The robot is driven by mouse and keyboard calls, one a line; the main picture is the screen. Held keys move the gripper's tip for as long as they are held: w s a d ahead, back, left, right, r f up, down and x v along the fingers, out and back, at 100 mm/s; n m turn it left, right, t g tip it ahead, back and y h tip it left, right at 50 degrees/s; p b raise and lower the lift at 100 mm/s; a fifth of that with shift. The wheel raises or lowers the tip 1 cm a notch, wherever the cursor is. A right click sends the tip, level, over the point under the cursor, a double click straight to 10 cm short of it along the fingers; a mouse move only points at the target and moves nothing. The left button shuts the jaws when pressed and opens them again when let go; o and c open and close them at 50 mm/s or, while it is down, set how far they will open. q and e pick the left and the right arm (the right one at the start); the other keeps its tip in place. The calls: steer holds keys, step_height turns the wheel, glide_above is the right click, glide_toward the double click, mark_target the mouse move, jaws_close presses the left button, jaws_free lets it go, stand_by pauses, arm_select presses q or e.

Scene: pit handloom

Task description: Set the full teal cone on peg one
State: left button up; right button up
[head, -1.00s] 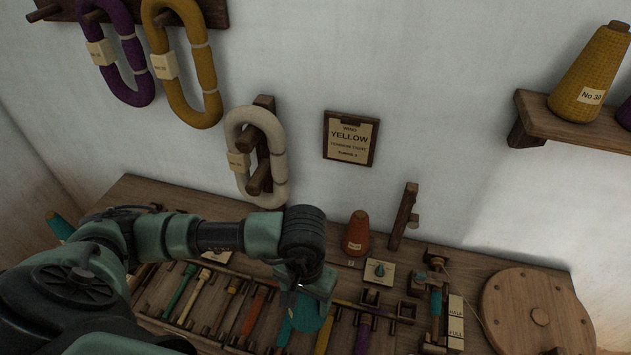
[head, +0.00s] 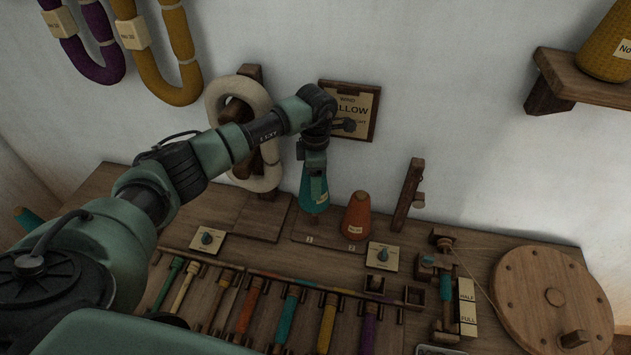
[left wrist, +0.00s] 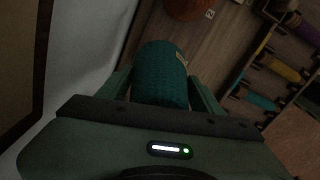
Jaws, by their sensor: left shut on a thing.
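The teal cone (head: 315,198) is in the jaws of my left gripper (head: 314,178), which points down near the wall. In the left wrist view the teal cone (left wrist: 160,72) fills the space between the two fingers. It hangs upright over the spot marked 1 on a small wooden base (head: 326,236). An orange cone (head: 357,216) stands just to the right, at the mark 2. My right gripper is not in view.
A rack of colored bobbins (head: 287,315) lies in front. A slanted wooden post (head: 407,196) rises right of the orange cone. A wooden wheel (head: 553,296) stands at right. The yellow sign (head: 365,103) and white hank (head: 216,98) hang behind my arm.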

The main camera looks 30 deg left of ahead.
arm_select(q)
step_height(320, 180, down, 10)
steer(key=b, duration=0.7)
steer(key=shift+r, duration=0.2)
stand_by(0.3)
steer(key=o, duration=1.7)
steer(key=shift+o, duration=0.9)
